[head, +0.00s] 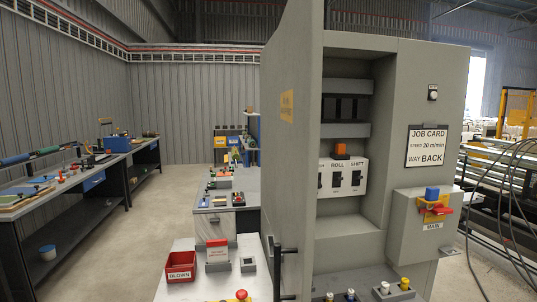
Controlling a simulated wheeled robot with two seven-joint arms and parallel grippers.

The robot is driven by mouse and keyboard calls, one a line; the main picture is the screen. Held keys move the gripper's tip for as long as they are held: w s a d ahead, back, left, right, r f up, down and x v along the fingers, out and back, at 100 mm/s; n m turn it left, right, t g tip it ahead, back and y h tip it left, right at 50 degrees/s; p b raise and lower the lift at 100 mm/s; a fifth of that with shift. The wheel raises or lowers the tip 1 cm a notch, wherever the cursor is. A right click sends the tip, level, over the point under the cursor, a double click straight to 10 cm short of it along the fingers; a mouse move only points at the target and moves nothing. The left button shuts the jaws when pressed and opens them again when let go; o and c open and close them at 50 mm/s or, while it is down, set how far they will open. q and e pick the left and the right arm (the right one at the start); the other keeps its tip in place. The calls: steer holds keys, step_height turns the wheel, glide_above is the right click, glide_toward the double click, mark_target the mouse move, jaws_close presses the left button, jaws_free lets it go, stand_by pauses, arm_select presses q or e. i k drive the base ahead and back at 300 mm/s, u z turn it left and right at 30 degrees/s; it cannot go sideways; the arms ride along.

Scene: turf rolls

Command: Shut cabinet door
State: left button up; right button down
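The grey cabinet (430,90) stands right of the middle in the head view. Its door (293,140) is swung open toward me on the left side, seen at a steep angle. The door carries a yellow label (287,106) and, low down, what looks like a black bar handle (277,270). The open cabinet shows dark slots (345,107) and a white switch panel (343,179) marked ROLL and SHIFT. Neither of my grippers is in view.
A red BLOWN bin (180,267) sits on a bench left of the door. A box marked MAIN (424,222) with a red handle juts from the cabinet front. Buttons (384,288) line a ledge below. Cables (500,200) hang at the right.

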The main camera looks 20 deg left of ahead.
mark_target(300, 29)
steer(key=u, duration=0.65)
steer(key=i, duration=1)
